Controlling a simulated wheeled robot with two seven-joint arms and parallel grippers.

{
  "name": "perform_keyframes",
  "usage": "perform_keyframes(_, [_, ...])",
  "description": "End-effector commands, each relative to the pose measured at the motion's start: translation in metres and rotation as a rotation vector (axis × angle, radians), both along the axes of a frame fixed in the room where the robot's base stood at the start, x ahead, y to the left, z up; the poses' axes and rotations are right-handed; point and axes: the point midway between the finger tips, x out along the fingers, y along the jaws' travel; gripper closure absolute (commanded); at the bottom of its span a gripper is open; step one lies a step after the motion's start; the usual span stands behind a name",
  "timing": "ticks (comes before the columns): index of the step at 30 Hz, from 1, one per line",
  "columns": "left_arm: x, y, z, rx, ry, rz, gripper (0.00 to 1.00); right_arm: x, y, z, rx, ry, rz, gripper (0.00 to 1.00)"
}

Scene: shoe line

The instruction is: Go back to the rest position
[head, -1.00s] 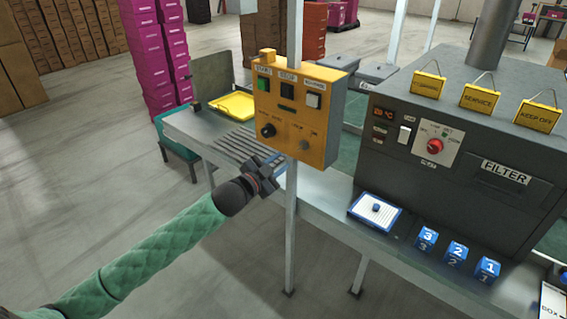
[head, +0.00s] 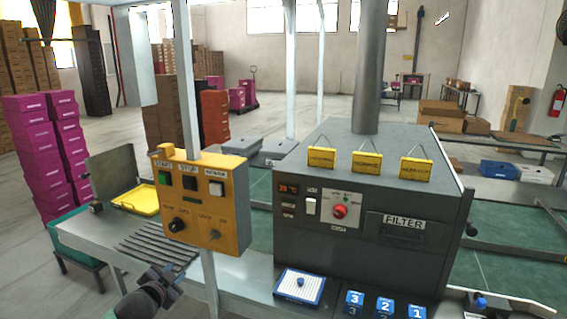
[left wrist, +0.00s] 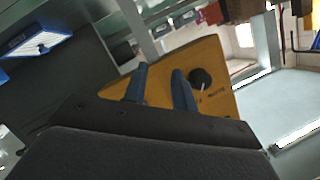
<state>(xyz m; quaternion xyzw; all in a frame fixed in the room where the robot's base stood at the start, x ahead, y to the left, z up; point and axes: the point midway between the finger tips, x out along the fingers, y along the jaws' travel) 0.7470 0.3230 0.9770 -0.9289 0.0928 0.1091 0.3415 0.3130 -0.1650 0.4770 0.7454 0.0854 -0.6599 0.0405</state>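My left gripper (head: 178,270) is at the lower left of the head view, in front of the slatted part of the bench and left of the yellow control box's post. In the left wrist view its two blue fingers (left wrist: 160,70) stand apart with nothing between them. The yellow control box (head: 205,203) lies beyond the fingertips; it also fills the middle of the left wrist view (left wrist: 205,65). Most of my left arm is below the picture. My right gripper is in neither view.
A dark machine (head: 365,205) with a filter label stands on the bench (head: 90,235). A blue-edged tray (head: 300,286) and blue numbered blocks (head: 385,305) sit before it. A yellow tray (head: 137,200) is at the left end. Magenta boxes (head: 35,150) are stacked beyond.

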Motion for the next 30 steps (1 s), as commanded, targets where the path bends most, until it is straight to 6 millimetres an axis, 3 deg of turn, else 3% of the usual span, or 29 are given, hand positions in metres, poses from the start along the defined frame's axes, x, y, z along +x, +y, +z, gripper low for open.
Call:
perform_keyframes(3, [0.005,0.018,-0.033,0.007,0.098,0.091,0.73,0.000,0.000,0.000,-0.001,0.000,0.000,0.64])
perform_keyframes(8, [-0.005,0.028,-0.091,-0.008,0.241,0.190,0.73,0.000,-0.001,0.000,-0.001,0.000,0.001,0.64])
perform_keyframes(14, [-0.043,0.021,-0.185,-0.052,0.442,0.282,0.73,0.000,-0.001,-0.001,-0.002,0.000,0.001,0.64])
perform_keyframes(21, [-0.123,-0.013,-0.305,-0.127,0.694,0.362,0.73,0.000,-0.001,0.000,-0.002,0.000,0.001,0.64])
perform_keyframes(30, [-0.250,-0.081,-0.421,-0.247,0.943,0.409,0.73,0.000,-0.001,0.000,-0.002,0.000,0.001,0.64])
